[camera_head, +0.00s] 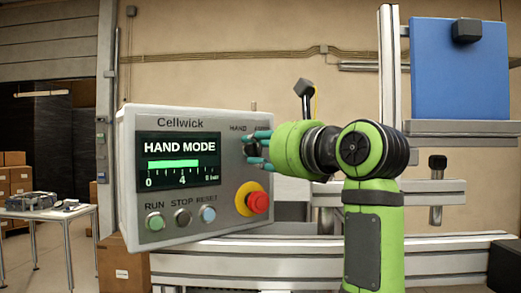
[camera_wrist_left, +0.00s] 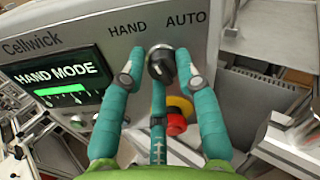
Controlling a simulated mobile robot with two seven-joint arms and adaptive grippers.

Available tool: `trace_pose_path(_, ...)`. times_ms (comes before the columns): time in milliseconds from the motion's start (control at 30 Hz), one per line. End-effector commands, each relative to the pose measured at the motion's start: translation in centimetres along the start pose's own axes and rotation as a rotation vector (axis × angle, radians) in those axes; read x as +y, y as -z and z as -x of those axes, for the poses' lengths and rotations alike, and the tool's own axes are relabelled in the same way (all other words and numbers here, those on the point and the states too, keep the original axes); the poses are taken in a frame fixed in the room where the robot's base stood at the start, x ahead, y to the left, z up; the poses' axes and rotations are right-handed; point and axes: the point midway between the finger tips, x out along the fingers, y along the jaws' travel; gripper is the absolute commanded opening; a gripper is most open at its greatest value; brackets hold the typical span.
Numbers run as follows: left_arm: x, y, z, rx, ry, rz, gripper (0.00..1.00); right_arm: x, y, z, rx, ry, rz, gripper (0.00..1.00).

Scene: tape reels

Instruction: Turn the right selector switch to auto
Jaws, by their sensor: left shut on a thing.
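The selector switch (camera_wrist_left: 161,65) is a black knob in a light ring on the grey Cellwick control panel (camera_head: 222,150). It sits below the printed words HAND and AUTO. The panel's display (camera_head: 180,160) reads HAND MODE. My left gripper (camera_wrist_left: 160,72) has its teal fingers on both sides of the knob and is shut on it. In the head view the left gripper (camera_head: 259,149) is at the panel's upper right, and its fingers mostly hide the switch. The exact angle of the knob is hard to tell. My right gripper is in neither view.
A red emergency button (camera_head: 257,202) on a yellow base sits below the switch. RUN, STOP and RESET buttons (camera_head: 182,220) line the panel's lower left. A metal frame (camera_head: 390,70) with a blue plate (camera_head: 450,75) stands at the right.

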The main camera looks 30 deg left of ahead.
Motion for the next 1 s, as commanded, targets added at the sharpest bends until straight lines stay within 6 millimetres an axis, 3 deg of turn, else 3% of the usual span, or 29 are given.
trace_pose_path(600,-0.5,-0.5,0.1,-0.018,0.007,-0.577,0.0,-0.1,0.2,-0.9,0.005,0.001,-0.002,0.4)
trace_pose_path(1000,-0.6,-0.4,0.1,-0.019,0.005,-0.849,0.0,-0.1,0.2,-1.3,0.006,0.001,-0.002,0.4)
